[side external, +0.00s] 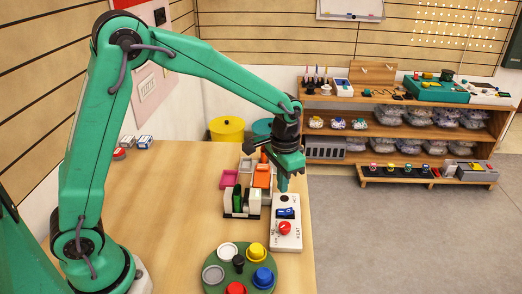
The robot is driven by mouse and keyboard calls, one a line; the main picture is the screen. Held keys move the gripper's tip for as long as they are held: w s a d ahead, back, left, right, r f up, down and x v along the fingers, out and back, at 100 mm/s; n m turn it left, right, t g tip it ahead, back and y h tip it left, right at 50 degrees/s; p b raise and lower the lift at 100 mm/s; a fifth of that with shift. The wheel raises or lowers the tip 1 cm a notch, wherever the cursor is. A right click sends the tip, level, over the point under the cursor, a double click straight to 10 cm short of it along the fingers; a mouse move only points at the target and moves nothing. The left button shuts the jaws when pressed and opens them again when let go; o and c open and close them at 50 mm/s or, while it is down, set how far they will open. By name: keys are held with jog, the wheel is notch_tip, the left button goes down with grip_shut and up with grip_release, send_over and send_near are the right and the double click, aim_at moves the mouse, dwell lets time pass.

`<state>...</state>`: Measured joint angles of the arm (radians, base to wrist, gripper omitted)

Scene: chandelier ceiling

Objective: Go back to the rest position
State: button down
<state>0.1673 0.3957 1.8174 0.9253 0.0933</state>
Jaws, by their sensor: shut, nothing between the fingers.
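My gripper (284,185) is at the end of my green arm, on the right side of the table. It points down and is shut, with nothing seen in it. It is just above the far end of a white switch box (288,238). The box carries a blue rocker switch and a red knob (284,229).
A green round board (213,254) with coloured round pieces lies at the front. Small boxes (144,142) sit at the back left. The table's middle is clear. Shelves (400,109) stand beyond.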

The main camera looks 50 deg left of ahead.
jog(key=s+a+r+n+t, duration=0.1)
jog(key=s+a+r+t, duration=0.25)
jog(key=s+r, duration=0.65)
jog(key=s+a+r+n+t, duration=0.1)
jog(key=s+a+r, duration=0.1)
jog(key=s, duration=0.4)
jog(key=s+a+r+n+t, duration=0.1)
jog(key=s+a, duration=0.1)
jog(key=s, duration=0.3)
jog(key=shift+s+r, duration=0.4)
